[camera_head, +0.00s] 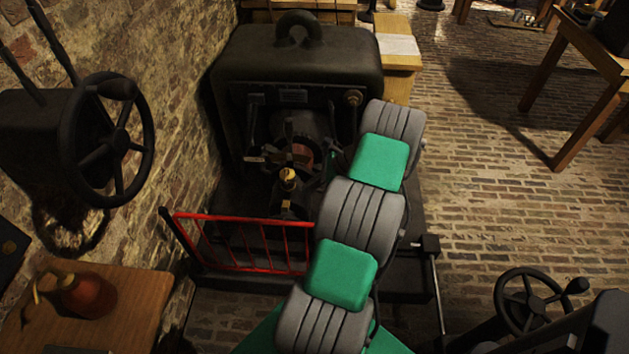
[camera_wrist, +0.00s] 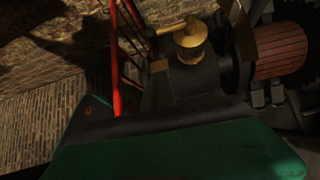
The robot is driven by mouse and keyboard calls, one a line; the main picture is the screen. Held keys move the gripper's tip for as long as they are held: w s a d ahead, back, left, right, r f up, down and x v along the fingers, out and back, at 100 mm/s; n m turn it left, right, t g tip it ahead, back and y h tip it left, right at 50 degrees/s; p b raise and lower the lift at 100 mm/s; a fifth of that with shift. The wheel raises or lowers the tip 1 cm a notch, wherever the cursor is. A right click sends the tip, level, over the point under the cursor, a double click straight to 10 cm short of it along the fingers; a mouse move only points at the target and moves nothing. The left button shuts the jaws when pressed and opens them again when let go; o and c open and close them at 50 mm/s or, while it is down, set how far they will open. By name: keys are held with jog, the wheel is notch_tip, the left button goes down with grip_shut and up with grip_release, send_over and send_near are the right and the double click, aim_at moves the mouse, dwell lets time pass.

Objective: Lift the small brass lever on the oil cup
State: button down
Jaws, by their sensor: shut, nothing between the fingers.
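The brass oil cup (camera_wrist: 190,42) stands on top of a dark bearing block at the upper middle of the wrist view. Its small brass lever (camera_wrist: 166,28) sticks out to the left near the cup's top, lying about flat. The cup also shows as a small yellow piece in the head view (camera_head: 288,176), left of my arm. My gripper (camera_wrist: 165,122) shows as a green and black body across the bottom of the wrist view, below the cup. It is shut and holds nothing. Its fingertips are not clearly visible, and I cannot tell whether it touches anything.
A red guard rail (camera_head: 245,220) stands in front of the dark machine (camera_head: 300,55), close to the cup. A copper-coloured ribbed drum (camera_wrist: 280,52) is right of the cup. A handwheel (camera_head: 106,138) is on the brick wall.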

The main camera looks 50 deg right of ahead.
aim_at(285, 177)
jog(key=w+a, duration=0.1)
jog(key=w, duration=0.1)
jog(key=w+a, duration=0.2)
jog(key=shift+r+p, duration=0.2)
jog(key=shift+p, duration=0.2)
